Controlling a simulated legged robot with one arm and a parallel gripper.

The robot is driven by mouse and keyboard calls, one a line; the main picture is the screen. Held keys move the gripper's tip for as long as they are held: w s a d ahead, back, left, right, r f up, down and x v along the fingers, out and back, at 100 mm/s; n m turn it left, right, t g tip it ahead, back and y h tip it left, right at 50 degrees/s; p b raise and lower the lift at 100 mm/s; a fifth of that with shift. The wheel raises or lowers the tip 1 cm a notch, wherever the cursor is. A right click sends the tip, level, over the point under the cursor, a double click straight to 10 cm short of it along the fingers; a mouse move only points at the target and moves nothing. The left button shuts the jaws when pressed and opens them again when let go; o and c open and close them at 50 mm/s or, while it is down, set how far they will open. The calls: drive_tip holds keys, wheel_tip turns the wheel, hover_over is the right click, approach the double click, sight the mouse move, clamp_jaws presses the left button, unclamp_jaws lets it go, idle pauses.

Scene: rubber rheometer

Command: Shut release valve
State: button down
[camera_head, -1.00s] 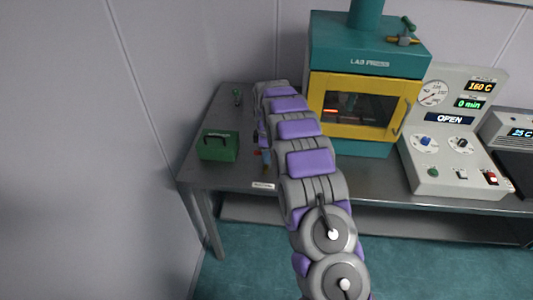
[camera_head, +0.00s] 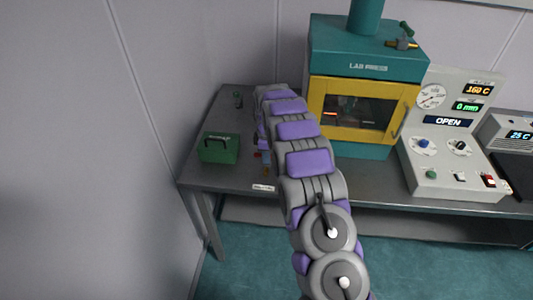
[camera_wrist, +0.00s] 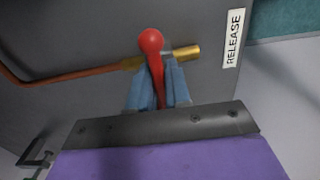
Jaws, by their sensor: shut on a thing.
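The release valve shows in the wrist view as a brass body (camera_wrist: 187,53) at the end of a copper pipe (camera_wrist: 65,75). Its red lever (camera_wrist: 151,41) has a ball end and appears crosswise to the pipe. My gripper (camera_wrist: 158,75) has its blue fingers shut on the lever, one on each side. The ball sticks out past the fingertips. The white RELEASE label (camera_wrist: 233,40) lies beside the brass end. In the head view my arm hides most of the gripper, and only small bits of the valve (camera_head: 266,168) show beside it.
A green box (camera_head: 218,148) stands on the left of the grey bench. The teal and yellow lab press (camera_head: 367,70) stands behind my arm to the right, beside a control panel (camera_head: 450,140) reading OPEN. A wall bounds the left side.

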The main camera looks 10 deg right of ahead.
drive_tip(key=c, duration=1.2)
unclamp_jaws()
drive_tip(key=shift+o, duration=0.2)
wheel_tip(320, 180, up, 17)
drive_tip(key=p, duration=0.3)
drive_tip(key=shift+r, duration=0.15)
